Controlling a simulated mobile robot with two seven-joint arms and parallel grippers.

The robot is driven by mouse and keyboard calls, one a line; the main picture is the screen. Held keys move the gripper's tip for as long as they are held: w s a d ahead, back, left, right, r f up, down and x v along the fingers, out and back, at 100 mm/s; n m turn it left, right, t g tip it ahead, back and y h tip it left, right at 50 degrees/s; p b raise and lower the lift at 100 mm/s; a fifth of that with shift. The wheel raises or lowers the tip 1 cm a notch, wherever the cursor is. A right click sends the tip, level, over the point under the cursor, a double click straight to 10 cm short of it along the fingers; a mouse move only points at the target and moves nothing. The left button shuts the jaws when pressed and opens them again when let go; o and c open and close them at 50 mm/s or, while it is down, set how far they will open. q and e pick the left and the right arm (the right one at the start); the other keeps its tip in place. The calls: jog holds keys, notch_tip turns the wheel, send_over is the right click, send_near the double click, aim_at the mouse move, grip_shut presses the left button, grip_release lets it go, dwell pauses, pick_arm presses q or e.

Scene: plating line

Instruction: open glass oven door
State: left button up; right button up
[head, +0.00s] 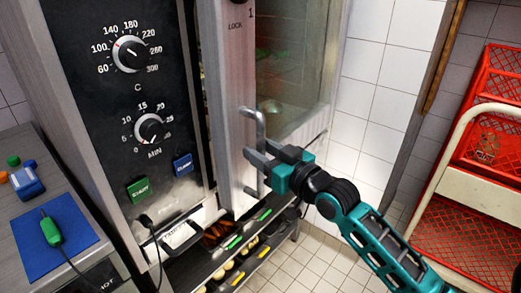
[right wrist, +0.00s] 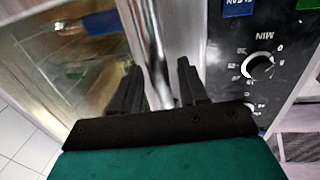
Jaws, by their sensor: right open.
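The oven's glass door (head: 290,75) has a metal frame and stands right of the dark control panel. Its upright bar handle (head: 259,125) is on the frame's left part. My right gripper (head: 260,163) is at the handle's lower part, with its fingers open. In the right wrist view, the two dark fingers of my right gripper (right wrist: 160,85) point at the door, with a shiny metal upright (right wrist: 150,40) showing between them. Whether the fingers touch the handle cannot be told. The glass (right wrist: 70,65) also shows in that view. My left gripper is not in view.
The control panel (head: 120,95) has two dials and green and blue buttons. A counter at left holds a blue mat (head: 50,238) with a green-handled probe. A rack (head: 235,250) with trays is below the oven. Red crates (head: 485,150) on a cart stand at right, with tiled floor between.

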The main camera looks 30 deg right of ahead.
jog(key=shift+w+a, duration=0.1)
jog(key=shift+w, duration=0.15)
jog(key=shift+c, duration=0.3)
grip_shut()
